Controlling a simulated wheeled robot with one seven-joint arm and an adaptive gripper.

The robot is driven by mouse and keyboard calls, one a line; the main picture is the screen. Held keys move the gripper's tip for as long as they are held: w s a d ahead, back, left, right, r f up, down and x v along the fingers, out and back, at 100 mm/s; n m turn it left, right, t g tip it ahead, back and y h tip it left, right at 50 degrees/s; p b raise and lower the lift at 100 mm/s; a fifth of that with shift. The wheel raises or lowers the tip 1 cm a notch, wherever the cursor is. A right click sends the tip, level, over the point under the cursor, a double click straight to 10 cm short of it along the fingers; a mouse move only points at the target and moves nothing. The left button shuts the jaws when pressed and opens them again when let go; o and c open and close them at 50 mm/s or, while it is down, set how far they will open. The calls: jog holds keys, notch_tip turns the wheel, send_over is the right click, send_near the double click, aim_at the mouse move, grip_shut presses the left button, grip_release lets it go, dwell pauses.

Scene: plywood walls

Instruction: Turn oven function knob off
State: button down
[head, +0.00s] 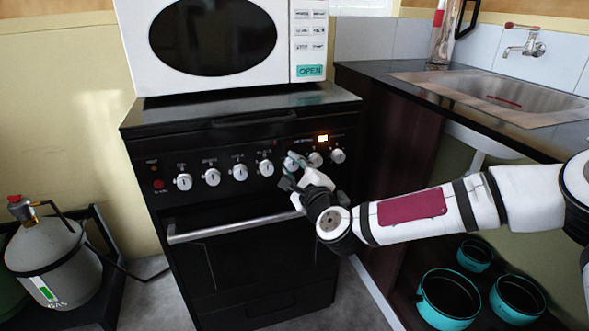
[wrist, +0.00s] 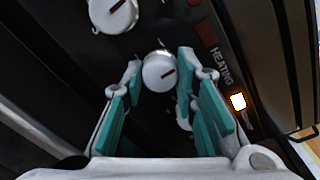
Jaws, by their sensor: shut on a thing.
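The black oven front (head: 250,265) carries a row of several white round knobs. My gripper (head: 291,169) is at the row, right of its middle, and partly covers a knob there. In the wrist view that white knob (wrist: 159,72) sits between my teal-padded fingertips, which are shut on its sides. A second knob (wrist: 113,14) shows at the upper left of the wrist view. Another is partly hidden behind the right finger.
An orange lit lamp (head: 322,138) is on the panel, with lettering "HEATING" near it in the wrist view. A bar handle (head: 230,230) crosses the oven door below. A microwave (head: 220,40) stands on top. A sink counter (head: 440,82) is right, a gas bottle (head: 55,260) left.

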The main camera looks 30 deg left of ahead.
jog(key=shift+w, duration=0.1)
jog(key=c, duration=1.3)
grip_release()
jog(key=shift+d, duration=0.1)
jog(key=v, duration=1.2)
jog(key=shift+f, duration=0.1)
